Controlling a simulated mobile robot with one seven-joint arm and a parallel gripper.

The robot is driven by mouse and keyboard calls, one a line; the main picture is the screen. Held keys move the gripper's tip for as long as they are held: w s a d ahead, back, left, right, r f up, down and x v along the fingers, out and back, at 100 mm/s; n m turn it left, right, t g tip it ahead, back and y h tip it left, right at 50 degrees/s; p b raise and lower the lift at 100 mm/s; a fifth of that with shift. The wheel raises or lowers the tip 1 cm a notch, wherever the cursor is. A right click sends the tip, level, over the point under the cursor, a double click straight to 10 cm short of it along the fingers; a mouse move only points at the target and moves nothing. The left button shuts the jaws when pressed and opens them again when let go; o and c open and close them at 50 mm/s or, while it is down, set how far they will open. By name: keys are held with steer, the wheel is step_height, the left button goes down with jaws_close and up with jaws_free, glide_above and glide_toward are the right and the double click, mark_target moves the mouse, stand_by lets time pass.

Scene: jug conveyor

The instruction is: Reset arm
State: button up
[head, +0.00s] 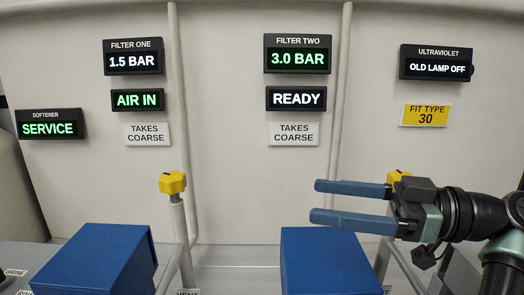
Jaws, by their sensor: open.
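My gripper (335,202) is on the right side of the head view, at the end of my black arm that comes in from the right edge. Its two blue fingers point left and are spread apart with nothing between them. It hangs above and in front of a blue box (325,262) at the lower middle. One yellow knob (398,178) is partly hidden behind the gripper's body.
Another blue box (95,262) is at lower left. A yellow knob (172,183) tops a pale upright pipe (182,240). The back wall carries display panels: Filter One (133,58), Filter Two (297,55), Ultraviolet (437,63) and Softener (49,125).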

steer(key=shift+w+a+f+m+t+h, duration=0.2)
steer(key=shift+w+m+t+h, duration=0.2)
steer(key=shift+w+m+t, duration=0.15)
steer(key=shift+w+a+f+m+t+h, duration=0.1)
steer(key=shift+w+f+m+t+h, duration=0.1)
steer(key=shift+w+m+t+h, duration=0.35)
steer(key=w+a+m+t+h, duration=0.2)
steer(key=w, duration=0.1)
steer(key=w+a+m+t+h, duration=0.1)
steer(key=w, duration=0.1)
steer(key=shift+a+f+m, duration=0.3)
steer(key=shift+a, duration=0.1)
steer(key=s+a+r+m+t+h, duration=0.2)
steer(key=r+m+t+h, duration=0.15)
steer(key=r+t, duration=0.25)
steer(key=s+a+r+m+t+h, duration=0.2)
steer(key=r+m+t+h, duration=0.1)
steer(key=r+t+h, duration=0.25)
steer(key=s+a+r+m+t+h+p, duration=0.1)
steer(key=s+r+m+t+h, duration=0.4)
steer(key=s+r, duration=0.85)
step_height(320, 180, up, 10)
steer(key=s+n+t+y+p, duration=0.1)
steer(key=n+p, duration=0.1)
steer(key=p, duration=0.9)
steer(key=shift+f, duration=0.2)
